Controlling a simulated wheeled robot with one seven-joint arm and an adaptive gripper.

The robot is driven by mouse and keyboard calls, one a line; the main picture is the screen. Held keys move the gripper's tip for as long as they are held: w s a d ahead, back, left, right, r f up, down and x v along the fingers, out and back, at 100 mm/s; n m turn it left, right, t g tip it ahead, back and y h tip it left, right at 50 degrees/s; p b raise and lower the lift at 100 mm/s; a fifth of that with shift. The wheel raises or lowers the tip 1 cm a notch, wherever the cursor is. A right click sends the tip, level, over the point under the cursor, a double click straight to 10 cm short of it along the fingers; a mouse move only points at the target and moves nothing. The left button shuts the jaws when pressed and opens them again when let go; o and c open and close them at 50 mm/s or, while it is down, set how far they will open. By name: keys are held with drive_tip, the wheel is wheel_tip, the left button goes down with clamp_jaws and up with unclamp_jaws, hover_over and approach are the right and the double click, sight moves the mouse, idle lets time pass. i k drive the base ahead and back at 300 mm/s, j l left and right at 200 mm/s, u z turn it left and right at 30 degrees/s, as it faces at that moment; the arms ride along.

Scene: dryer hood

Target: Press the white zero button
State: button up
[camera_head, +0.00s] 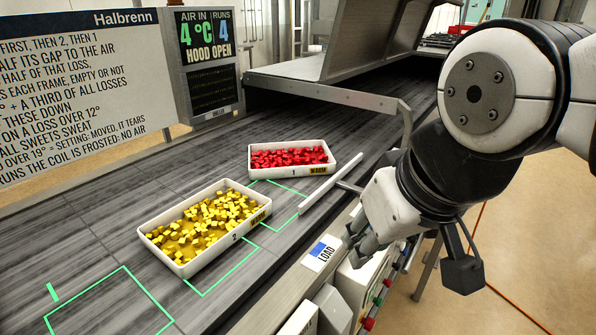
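My gripper (360,240) is at centre right, above the front edge of the conveyor and close to the control boxes. Its fingers point down and left, and their gap is not clear from this angle. A row of small coloured buttons (377,300), red and green among them, sits on the side of the white control box (358,281) below my gripper. I cannot make out a white zero button there. My gripper and arm cover part of that area.
A tray of yellow cubes (153,246) and a tray of red pieces (328,169) stand on the grey belt. A pale bar (318,190) lies beside the red tray. A metal hood (350,45) stands open behind. The display (207,60) reads 4 °C, runs 4, hood open.

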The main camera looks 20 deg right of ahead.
sight(401, 246)
drive_tip(key=z, duration=0.75)
drive_tip(key=l, duration=0.2)
drive_tip(key=l+u, duration=0.2)
drive_tip(key=l, duration=0.25)
drive_tip(key=k+l+u, duration=0.2)
drive_tip(key=l, duration=0.25)
drive_tip(key=i, duration=0.1)
